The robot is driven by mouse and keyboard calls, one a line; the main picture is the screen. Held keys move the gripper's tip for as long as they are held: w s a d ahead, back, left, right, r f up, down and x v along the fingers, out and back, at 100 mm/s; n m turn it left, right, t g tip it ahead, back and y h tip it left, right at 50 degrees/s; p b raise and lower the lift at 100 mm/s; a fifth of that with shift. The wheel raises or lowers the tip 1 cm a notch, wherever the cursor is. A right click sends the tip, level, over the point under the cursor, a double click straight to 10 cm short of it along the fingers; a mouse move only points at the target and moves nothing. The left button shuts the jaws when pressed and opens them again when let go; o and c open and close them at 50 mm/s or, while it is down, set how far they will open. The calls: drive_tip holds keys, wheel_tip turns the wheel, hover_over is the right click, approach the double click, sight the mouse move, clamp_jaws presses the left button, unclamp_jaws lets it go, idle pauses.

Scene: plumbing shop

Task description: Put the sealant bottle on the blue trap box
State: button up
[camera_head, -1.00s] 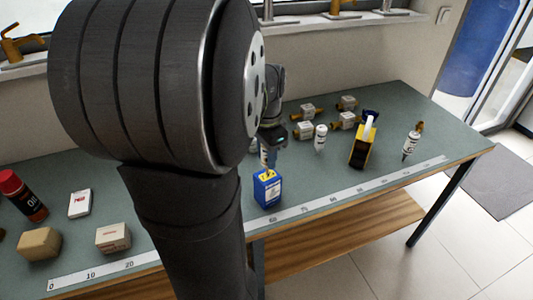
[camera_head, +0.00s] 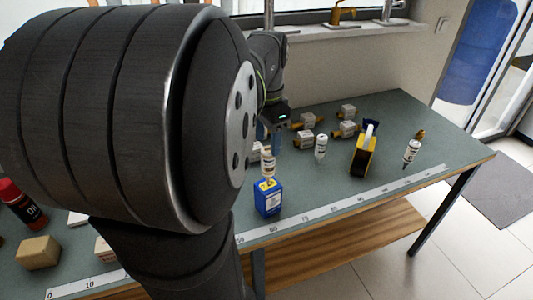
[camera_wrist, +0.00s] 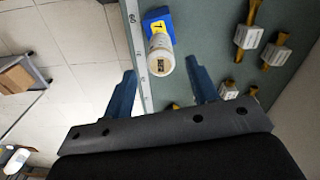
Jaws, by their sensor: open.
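The blue trap box (camera_head: 267,200) stands near the table's front edge in the head view, and its blue top corner (camera_wrist: 156,15) shows in the wrist view. A white bottle, seemingly the sealant bottle (camera_head: 268,164), is upright at the box's top and appears to stand on it; the exact contact is hard to see. In the wrist view the bottle (camera_wrist: 160,52) has a pale round end facing the camera, in front of the box. My gripper (camera_wrist: 163,88) is open, its two blue fingers apart with nothing gripped. In the head view my gripper (camera_head: 273,130) is above the bottle.
Several small tagged fittings (camera_head: 347,130) lie behind. A ruler strip (camera_head: 325,210) runs along the front edge. My arm hides much of the left side.

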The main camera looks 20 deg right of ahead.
sight(267, 149)
drive_tip(key=shift+r, duration=1.8)
wheel_tip(267, 149, down, 12)
drive_tip(key=shift+f, duration=0.2)
wheel_tip(267, 149, up, 3)
drive_tip(key=shift+f, duration=0.2)
drive_tip(key=shift+r, duration=0.75)
drive_tip(key=shift+o, duration=0.3)
